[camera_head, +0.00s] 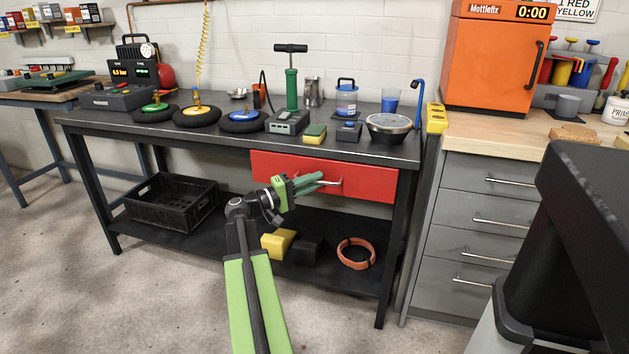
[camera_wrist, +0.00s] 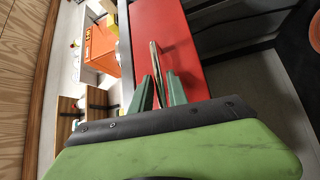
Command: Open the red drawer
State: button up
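The red drawer (camera_head: 368,182) is under the dark workbench top, its front looking about flush with the bench. Its thin metal handle (camera_head: 334,183) is partly hidden by my gripper (camera_head: 318,181). In the wrist view the red drawer (camera_wrist: 168,22) fills the upper middle, with the handle (camera_wrist: 155,55) standing out from it. My gripper (camera_wrist: 161,82) has its two green fingers apart, one on each side of the handle. Gaps show between the fingertips and the handle, and I cannot tell whether either finger touches it.
The workbench (camera_head: 222,137) carries tyres, a green pump (camera_head: 291,90) and a glass-lidded bowl (camera_head: 388,126). A black crate (camera_head: 172,203), a yellow block (camera_head: 277,243) and an orange ring (camera_head: 356,254) lie on the lower shelf. Grey drawers (camera_head: 470,212) stand at right. Floor at left is clear.

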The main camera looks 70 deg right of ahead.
jog(key=shift+s+d, duration=0.1)
grip_shut()
dwell(1.4)
